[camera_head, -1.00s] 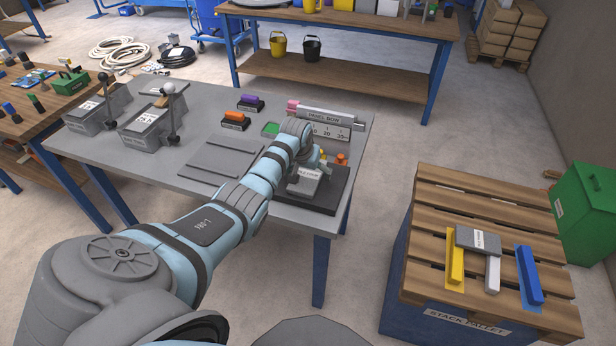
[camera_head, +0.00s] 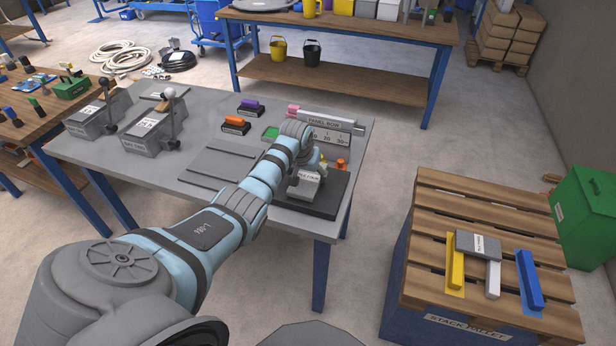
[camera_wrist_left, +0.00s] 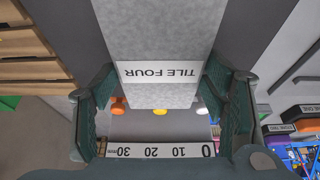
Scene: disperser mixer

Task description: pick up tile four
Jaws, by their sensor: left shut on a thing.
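Tile four (camera_wrist_left: 160,35) is a light grey slab with a white "TILE FOUR" label. It lies between the two dark fingers of my left gripper (camera_wrist_left: 162,98), which is shut on it in the wrist view. In the head view, tile four (camera_head: 304,190) is at the dark pad (camera_head: 325,207) on the front right of the grey table. My left gripper (camera_head: 308,172) is over it there, and my wrist hides part of both. I cannot tell whether the tile touches the pad. My right gripper is not in view.
Behind the pad stand a scale marked with numbers (camera_head: 330,138) and small coloured knobs (camera_head: 341,163). Lever stations (camera_head: 150,130) stand at the table's left. A pallet (camera_head: 430,205) at right carries a grey tile (camera_head: 478,244) across yellow and white bars, with a blue bar beside.

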